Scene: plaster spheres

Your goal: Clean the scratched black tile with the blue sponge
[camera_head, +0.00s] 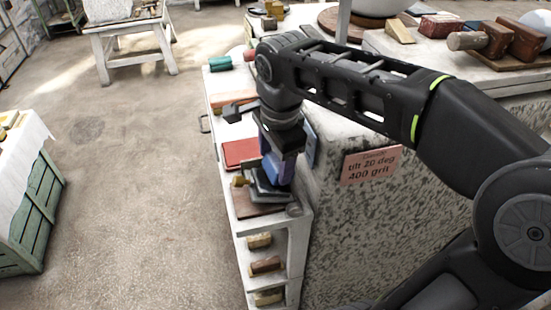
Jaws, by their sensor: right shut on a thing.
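My right gripper (278,150) points down over the narrow white shelf unit beside the stone block. It is shut on the blue sponge (277,171), which it holds by the top. The sponge's lower end is right over a dark grey-black tile (267,196) near the shelf's front end. They look in contact, but I cannot tell for sure. Scratches on the tile are too small to make out. My left gripper is out of view.
A red block (240,153) lies just behind the tile on the shelf top (215,82). A small yellow-brown piece (240,181) is at its left. The speckled stone block with a pink sign (371,165) stands close on the right.

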